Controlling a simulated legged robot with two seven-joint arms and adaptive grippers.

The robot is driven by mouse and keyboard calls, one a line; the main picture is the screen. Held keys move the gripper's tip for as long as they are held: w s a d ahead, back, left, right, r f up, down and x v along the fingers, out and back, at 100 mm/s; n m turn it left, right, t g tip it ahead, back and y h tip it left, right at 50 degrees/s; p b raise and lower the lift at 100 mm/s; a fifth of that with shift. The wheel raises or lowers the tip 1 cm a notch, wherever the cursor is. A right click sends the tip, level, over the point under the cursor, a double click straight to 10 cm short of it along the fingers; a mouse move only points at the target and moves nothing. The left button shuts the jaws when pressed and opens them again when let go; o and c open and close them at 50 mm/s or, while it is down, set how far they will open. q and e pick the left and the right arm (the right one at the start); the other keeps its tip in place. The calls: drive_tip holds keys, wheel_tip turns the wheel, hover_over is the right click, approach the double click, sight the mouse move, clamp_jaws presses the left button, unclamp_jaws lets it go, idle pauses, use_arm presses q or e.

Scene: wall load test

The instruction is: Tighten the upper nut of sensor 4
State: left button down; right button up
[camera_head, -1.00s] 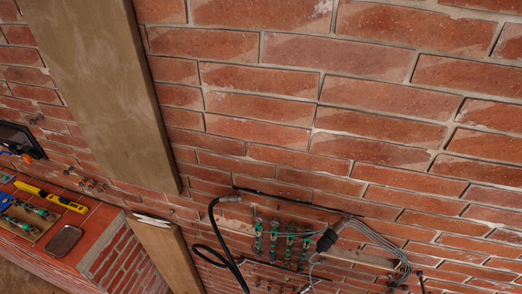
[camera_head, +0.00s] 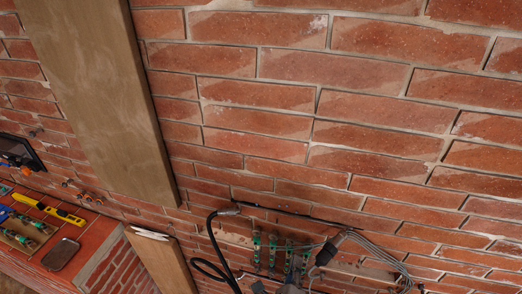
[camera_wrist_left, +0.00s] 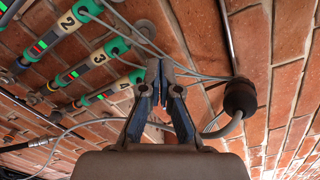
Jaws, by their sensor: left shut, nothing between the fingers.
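Sensor 4 (camera_wrist_left: 118,87), a green and white cylinder marked "4", is the sensor nearest my left gripper in the left wrist view. In the head view, the rightmost green sensor (camera_head: 304,262) appears to be the same one. My left gripper (camera_wrist_left: 164,66) has its blue-grey fingers closed together with nothing between them. Its tips are just beyond the upper end of sensor 4, and they cover the place of its upper nut. I cannot tell whether they touch it. In the head view only a grey part of the left gripper (camera_head: 289,288) shows at the bottom edge. My right gripper is not seen.
Sensor 3 (camera_wrist_left: 92,62) and sensor 2 (camera_wrist_left: 72,22) lie beside sensor 4. A black cable plug (camera_wrist_left: 239,97) with grey wires hangs close right of the gripper. A wooden plank (camera_head: 95,90) and a tool ledge with a yellow level (camera_head: 62,214) are at left.

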sight(308, 248)
use_arm(q)
drive_tip(key=x, duration=0.1)
drive_tip(key=p+x, duration=0.1)
drive_tip(key=x, duration=0.1)
drive_tip(key=shift+w+d+r, duration=0.1)
drive_tip(key=shift+w+d, duration=0.1)
drive_tip(key=shift+d, duration=0.2)
drive_tip(key=shift+a+r, duration=0.1)
drive_tip(key=shift+r, duration=0.05)
drive_tip(key=shift+w+a+f, duration=0.1)
drive_tip(key=shift+w+f, duration=0.1)
drive_tip(key=shift+w, duration=0.1)
drive_tip(key=shift+w+f, duration=0.15)
drive_tip(key=shift+w, duration=0.15)
drive_tip(key=shift+s+d, duration=0.3)
drive_tip(key=shift+a+p, duration=0.1)
drive_tip(key=shift+p, duration=0.3)
